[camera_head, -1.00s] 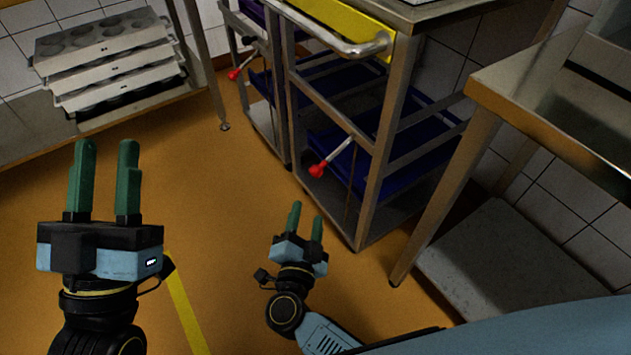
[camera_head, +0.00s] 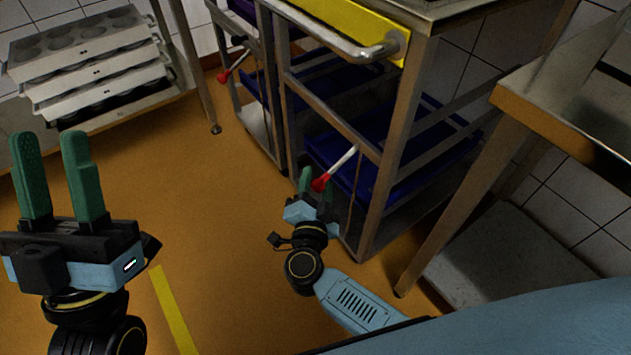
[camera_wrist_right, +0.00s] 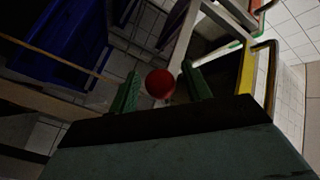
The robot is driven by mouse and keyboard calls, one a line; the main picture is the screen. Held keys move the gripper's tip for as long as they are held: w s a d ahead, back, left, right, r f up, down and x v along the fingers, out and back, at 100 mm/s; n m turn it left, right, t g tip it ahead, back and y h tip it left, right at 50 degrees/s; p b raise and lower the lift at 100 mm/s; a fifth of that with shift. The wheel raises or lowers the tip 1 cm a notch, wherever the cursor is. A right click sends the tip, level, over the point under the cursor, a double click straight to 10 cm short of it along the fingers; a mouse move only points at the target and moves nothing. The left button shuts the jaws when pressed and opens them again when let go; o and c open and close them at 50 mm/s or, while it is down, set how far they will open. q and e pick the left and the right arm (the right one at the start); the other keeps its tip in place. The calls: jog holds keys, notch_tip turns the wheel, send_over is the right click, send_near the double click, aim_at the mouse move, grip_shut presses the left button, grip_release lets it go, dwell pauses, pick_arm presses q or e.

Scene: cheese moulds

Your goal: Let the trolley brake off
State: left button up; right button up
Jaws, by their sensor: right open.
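The near trolley (camera_head: 383,165) is a metal frame with a yellow top panel and a handle bar. Its brake lever (camera_head: 343,161) is a pale rod sloping down to a red knob (camera_head: 320,183). My right gripper (camera_head: 317,178) is at this knob, open; the knob partly covers its fingers. In the right wrist view the red knob (camera_wrist_right: 160,83) shows between the two green fingers (camera_wrist_right: 160,88), with gaps on both sides. Whether it touches a finger is unclear. My left gripper (camera_head: 48,150) is open and empty above the floor at the left.
A second trolley (camera_head: 274,75) stands behind, with its own red-tipped lever (camera_head: 224,76). Blue crates (camera_head: 425,150) sit inside the near trolley. A steel table (camera_head: 520,110) stands close at the right. Stacked mould trays (camera_head: 85,65) sit on a shelf at the back left. The middle floor is clear.

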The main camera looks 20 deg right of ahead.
grip_shut()
dwell(0.3)
